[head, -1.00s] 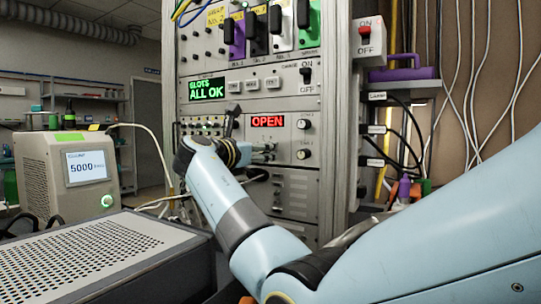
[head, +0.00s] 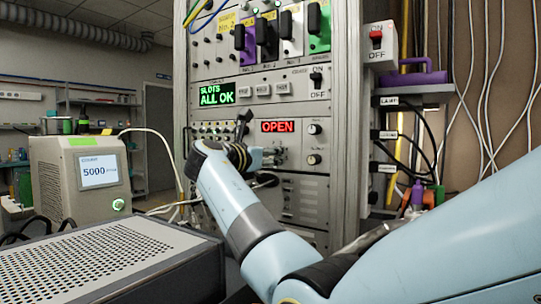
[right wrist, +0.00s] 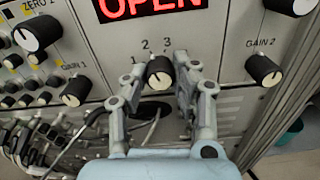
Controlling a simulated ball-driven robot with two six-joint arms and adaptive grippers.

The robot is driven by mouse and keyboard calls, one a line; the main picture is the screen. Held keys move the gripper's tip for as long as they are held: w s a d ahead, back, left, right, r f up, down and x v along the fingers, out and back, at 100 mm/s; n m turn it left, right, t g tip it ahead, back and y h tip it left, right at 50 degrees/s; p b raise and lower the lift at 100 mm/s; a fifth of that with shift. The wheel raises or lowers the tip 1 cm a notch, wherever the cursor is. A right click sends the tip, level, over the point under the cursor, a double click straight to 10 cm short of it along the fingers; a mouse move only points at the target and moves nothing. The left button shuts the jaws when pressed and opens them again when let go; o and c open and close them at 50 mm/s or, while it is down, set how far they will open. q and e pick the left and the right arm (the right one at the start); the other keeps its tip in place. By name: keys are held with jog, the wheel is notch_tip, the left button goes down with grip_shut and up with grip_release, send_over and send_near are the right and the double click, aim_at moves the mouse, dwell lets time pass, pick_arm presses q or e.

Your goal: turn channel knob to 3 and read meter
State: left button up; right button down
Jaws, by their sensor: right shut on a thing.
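In the right wrist view, the channel knob (right wrist: 160,72) is a small black knob with a pale face, below the marks 1, 2 and 3. My right gripper (right wrist: 160,60) has its two fingers on either side of this knob and is shut on it. Its pointer direction is too small to tell. A red lit display (head: 278,126) above it reads OPEN; its lower edge also shows in the right wrist view (right wrist: 150,6). In the head view, my right gripper (head: 268,158) is at the rack panel, and the knob is hidden there. My left gripper is not in view.
A GAIN 2 knob (right wrist: 264,70) is to the right of the gripper, and other knobs (right wrist: 76,90) are to the left. Cables (right wrist: 75,130) hang below left. A green display (head: 217,94) reads SLOTS ALL OK. A perforated grey box (head: 90,260) fills the lower left.

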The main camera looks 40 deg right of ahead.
jog(key=shift+m+p, duration=0.55)
jog(key=shift+m, duration=3.65)
jog(key=shift+f, duration=0.1)
jog(key=c, duration=1.1)
grip_release()
jog(key=shift+o, duration=0.2)
